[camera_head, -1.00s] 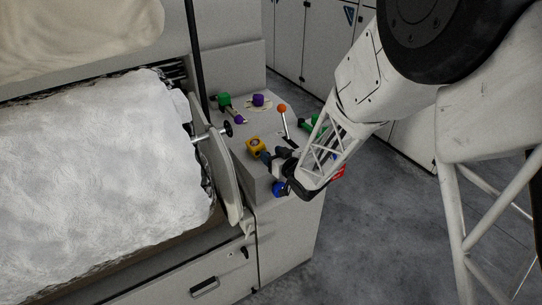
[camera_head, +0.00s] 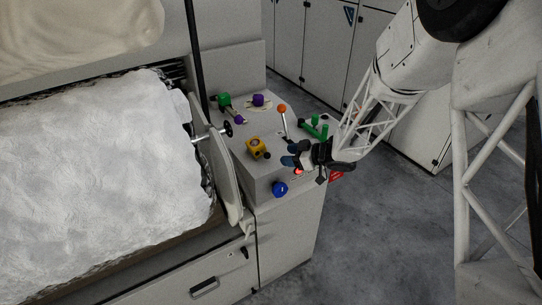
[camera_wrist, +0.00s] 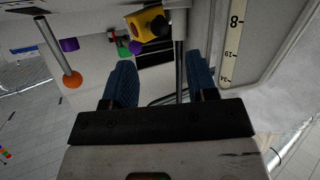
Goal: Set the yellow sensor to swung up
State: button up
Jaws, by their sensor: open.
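The yellow sensor (camera_head: 254,147) is a small yellow block with a dark knob at its lower right, on the grey console top (camera_head: 240,147). In the wrist view the yellow sensor (camera_wrist: 143,22) shows at the top, beyond my fingers, with a dark round part at its right. My gripper (camera_head: 294,155) is to the right of the sensor and apart from it. In the wrist view my gripper (camera_wrist: 162,78) has its two blue fingers spread wide with nothing held between them. Whether the sensor is swung up or down is hard to tell.
An orange-knobbed lever (camera_head: 282,109) stands close behind my gripper. A green handle (camera_head: 316,129), purple knob (camera_head: 258,100), green-purple part (camera_head: 224,101) and blue knob (camera_head: 280,189) crowd the console. A curved light panel (camera_head: 216,160) borders it on the left.

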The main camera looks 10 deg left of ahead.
aim_at(259, 150)
jog(key=shift+a, duration=0.1)
jog(key=shift+x, duration=3.8)
jog(key=c, duration=0.9)
